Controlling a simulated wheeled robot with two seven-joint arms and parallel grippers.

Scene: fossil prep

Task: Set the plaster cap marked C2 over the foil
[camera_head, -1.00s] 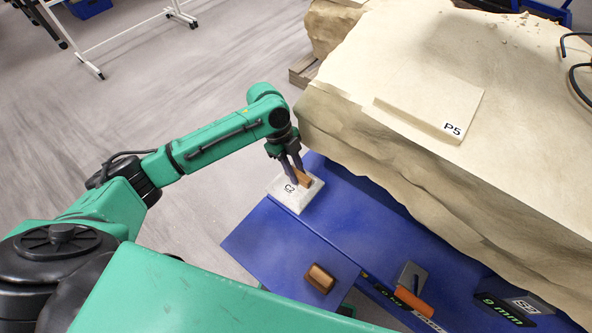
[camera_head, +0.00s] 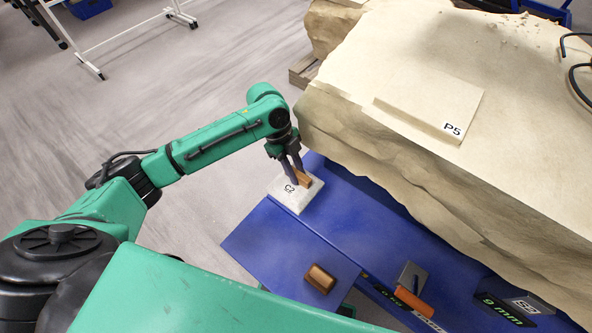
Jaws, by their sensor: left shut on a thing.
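The plaster cap marked C2 (camera_head: 295,198) is a flat whitish slab with a small brown wooden handle on top, at the left end of the blue bench. My left gripper (camera_head: 297,181) points down and is shut on the cap's handle. I cannot tell whether the cap rests on the blue surface or is slightly above it. No foil can be made out in this view. My right gripper is not in view.
A large pale rock block (camera_head: 430,110) with a raised slab marked P5 (camera_head: 430,105) stands right of my left gripper.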

